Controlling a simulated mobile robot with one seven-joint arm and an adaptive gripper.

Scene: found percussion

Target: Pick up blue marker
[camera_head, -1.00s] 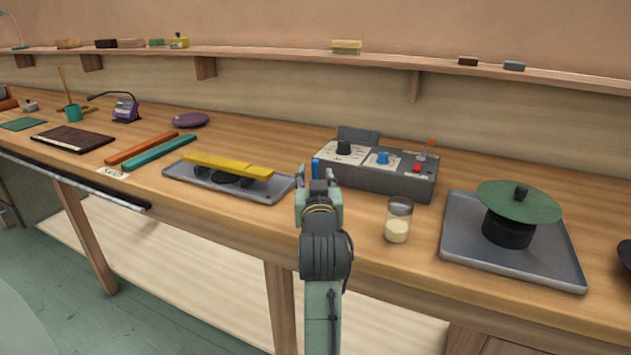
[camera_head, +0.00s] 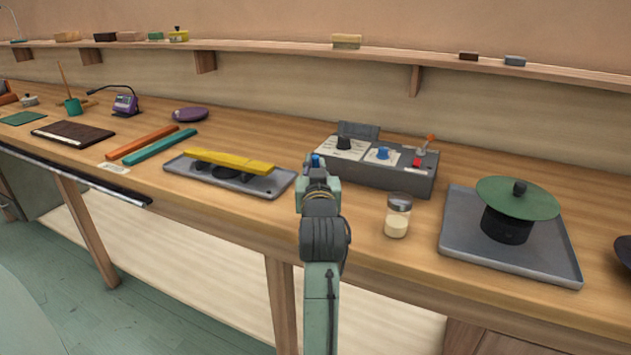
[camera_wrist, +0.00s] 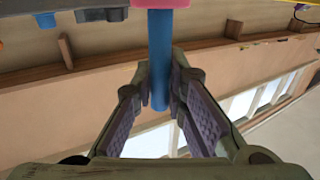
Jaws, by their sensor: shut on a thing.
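The blue marker (camera_wrist: 159,60) stands between the two fingers of my gripper (camera_wrist: 160,88) in the wrist view, which is upside down. The fingers are shut on its shaft. A pink piece (camera_wrist: 160,3) is at the marker's end at the top edge of that view; I cannot tell whether it is part of the marker or a holder. In the head view, the marker's blue top (camera_head: 316,160) shows just above my gripper (camera_head: 317,175), left of the control box. My gripper hides the marker's lower part there.
The grey control box (camera_head: 385,172) with a blue knob is close on the right. A glass jar (camera_head: 398,216) stands near the table's front edge. A tray (camera_head: 275,184) under a yellow bar is to the left. A tray (camera_head: 460,255) holding a black pot with a green lid is far right.

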